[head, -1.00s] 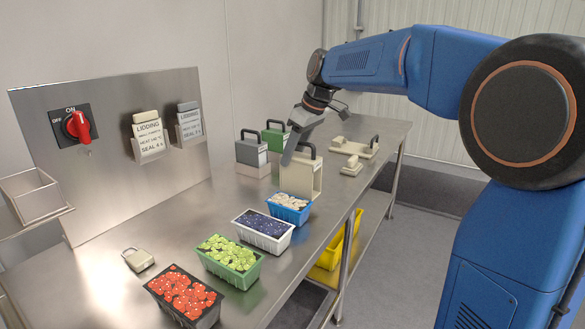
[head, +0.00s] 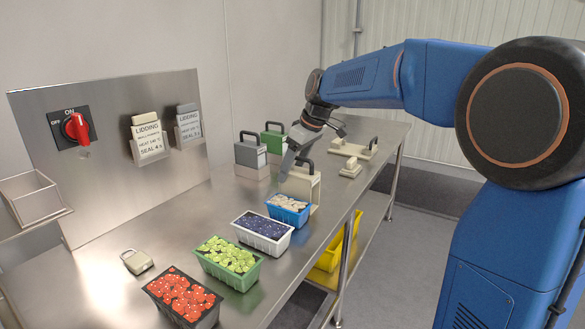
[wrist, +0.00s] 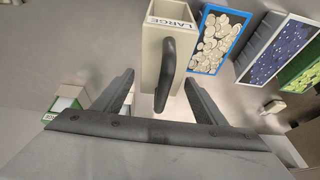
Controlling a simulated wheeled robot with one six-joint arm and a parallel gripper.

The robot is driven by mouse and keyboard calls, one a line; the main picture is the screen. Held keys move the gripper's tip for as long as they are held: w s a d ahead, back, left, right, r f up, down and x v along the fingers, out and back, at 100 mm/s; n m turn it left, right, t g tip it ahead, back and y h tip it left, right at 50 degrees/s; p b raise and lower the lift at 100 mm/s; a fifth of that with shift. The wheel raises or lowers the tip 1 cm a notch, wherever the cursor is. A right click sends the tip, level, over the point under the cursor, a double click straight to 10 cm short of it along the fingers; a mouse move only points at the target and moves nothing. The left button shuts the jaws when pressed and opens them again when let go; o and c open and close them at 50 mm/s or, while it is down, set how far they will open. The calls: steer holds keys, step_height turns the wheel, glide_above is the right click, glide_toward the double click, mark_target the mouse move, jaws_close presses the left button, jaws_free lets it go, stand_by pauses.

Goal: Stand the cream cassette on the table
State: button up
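The cream cassette (head: 301,186) stands upright behind the blue tray, its base partly hidden by that tray. It appears to rest on the steel table (head: 177,232). Its dark handle is on top. In the wrist view the cassette (wrist: 151,45) shows a white "LARGE" label, and its handle reaches between my fingers. My gripper (wrist: 160,80) is open, with a visible gap on both sides of the handle. In the head view my gripper (head: 287,166) points down at the cassette's handle from above.
A blue tray (head: 287,212) of pale slices stands close in front of the cassette. Trays with dark blue, green and red contents follow toward the front. Grey (head: 250,155) and green (head: 273,138) cassettes stand behind left. A cream fixture (head: 352,150) lies behind right.

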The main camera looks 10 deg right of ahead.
steer(key=v, duration=1.2)
steer(key=shift+r, duration=0.15)
steer(key=s+d+f+m+h, duration=0.1)
steer(key=s+d+f+m, duration=0.1)
steer(key=s+f, duration=0.6)
steer(key=s+d+f+m+t+h, duration=0.1)
steer(key=s+f+m, duration=0.3)
steer(key=s+f, duration=0.4)
steer(key=s+d+f+m+h, duration=0.1)
steer(key=s+d+f+m, duration=0.2)
steer(key=s+f, duration=0.5)
steer(key=s, duration=1.1)
steer(key=shift+d+t, duration=0.35)
steer(key=shift+t, duration=0.05)
steer(key=shift+o, duration=0.7)
